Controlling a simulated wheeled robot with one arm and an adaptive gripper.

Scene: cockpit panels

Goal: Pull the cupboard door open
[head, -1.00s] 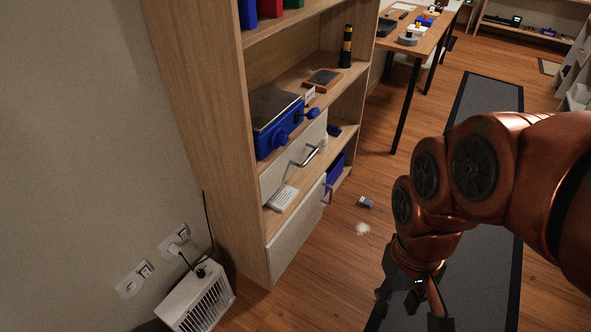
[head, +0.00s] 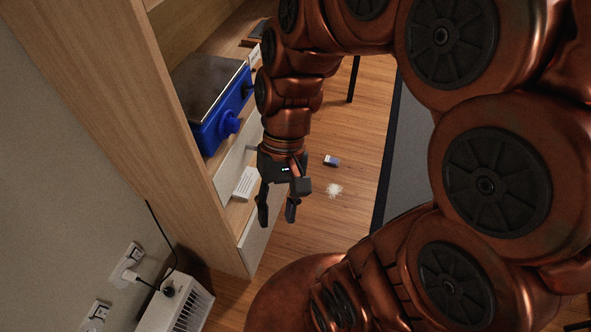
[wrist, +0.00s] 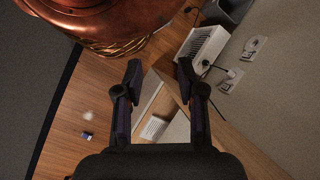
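The cupboard is a wooden shelf unit (head: 175,130) on the left of the head view. Its low white door (head: 258,238) is at the bottom and looks shut; it is partly covered by my gripper. I cannot make out the door's handle in either current view. My gripper (head: 277,214) points down in front of the door, its fingers apart and nothing seen between them. In the wrist view my gripper (wrist: 160,70) is also open, with the white door (wrist: 148,92) as a narrow strip beyond and between the fingers. I cannot tell whether they touch.
A white drawer front (head: 232,168) and a white keyboard-like item (head: 245,184) are above the door. A blue device (head: 215,115) stands on the shelf. A white heater (head: 177,308) stands by the wall. A small blue box (head: 331,160) and white grains (head: 334,190) lie on the floor.

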